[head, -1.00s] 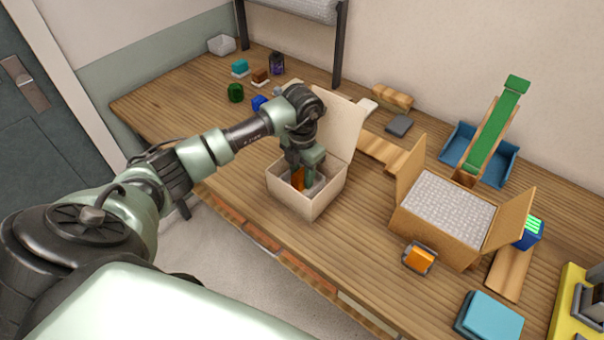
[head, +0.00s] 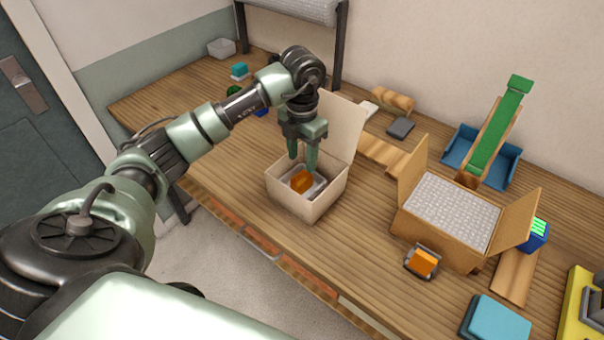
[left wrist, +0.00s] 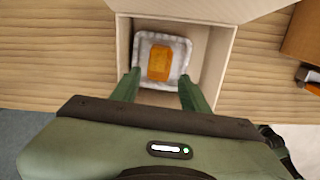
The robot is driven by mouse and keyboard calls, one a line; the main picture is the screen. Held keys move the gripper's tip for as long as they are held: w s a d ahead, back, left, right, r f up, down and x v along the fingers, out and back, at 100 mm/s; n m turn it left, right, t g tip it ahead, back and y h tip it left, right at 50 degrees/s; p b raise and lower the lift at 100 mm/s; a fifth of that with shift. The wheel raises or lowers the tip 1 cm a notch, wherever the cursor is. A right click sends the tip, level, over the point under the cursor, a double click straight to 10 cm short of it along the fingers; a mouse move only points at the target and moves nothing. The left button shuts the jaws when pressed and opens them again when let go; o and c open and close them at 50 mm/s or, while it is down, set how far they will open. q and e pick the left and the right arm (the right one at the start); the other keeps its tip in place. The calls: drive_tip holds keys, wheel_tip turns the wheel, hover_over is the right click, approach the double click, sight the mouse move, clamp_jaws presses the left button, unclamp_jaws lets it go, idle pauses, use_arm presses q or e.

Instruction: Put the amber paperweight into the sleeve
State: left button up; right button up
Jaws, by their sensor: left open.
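The amber paperweight (head: 302,181) lies in a pale grey padded sleeve (head: 319,187) inside the open cream box (head: 310,211). In the left wrist view the amber paperweight (left wrist: 160,63) sits near the middle of the sleeve (left wrist: 182,52), with the sleeve's pale rim around it. My left gripper (head: 303,161) is open and empty above the box, its fingers pointing down, apart from the paperweight. In the left wrist view the open fingers of my left gripper (left wrist: 160,80) frame the near side of the sleeve. My right gripper is not in view.
The cream box's raised lid (head: 338,122) stands behind the gripper. A cardboard box (head: 436,244) with grey padding, an orange block (head: 425,262) in a dark holder and a teal block (head: 495,317) are to the right. Bare table lies left of the cream box.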

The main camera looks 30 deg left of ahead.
sight(302, 177)
use_arm(q)
drive_tip(key=shift+r+b, duration=0.35)
drive_tip(key=shift+r, duration=1.85)
drive_tip(key=shift+f, duration=0.1)
